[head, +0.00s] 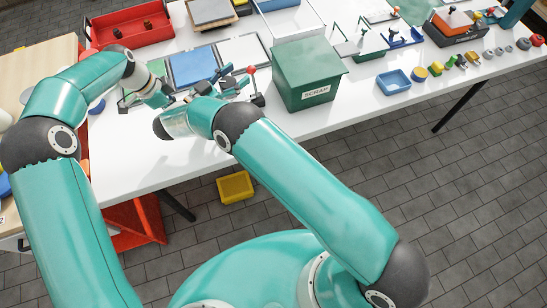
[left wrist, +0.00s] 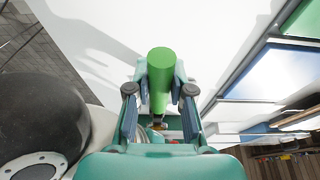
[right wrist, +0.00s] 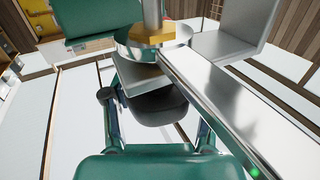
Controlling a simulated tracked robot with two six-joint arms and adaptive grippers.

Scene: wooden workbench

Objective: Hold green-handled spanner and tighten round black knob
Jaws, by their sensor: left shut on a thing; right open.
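My left gripper (left wrist: 160,112) is shut on the green handle of the spanner (left wrist: 160,78). The round end of the handle faces the left wrist camera, and the rest of the spanner is hidden behind it. My right gripper (head: 232,78) is open. In the right wrist view a dark rounded piece, which looks like the black knob (right wrist: 160,107), lies between its spread fingers, under a grey metal plate. I cannot tell whether the fingers touch it. In the head view my arms and grippers crowd together and hide the spanner and knob.
A long metal bar (right wrist: 240,110) crosses close by my right gripper. A red ball on a stem (head: 251,70) stands just right of that gripper. The green scrap bin (head: 305,85) is further right. A blue panel (head: 192,66) and a red tray (head: 132,27) lie behind. The bench front is clear.

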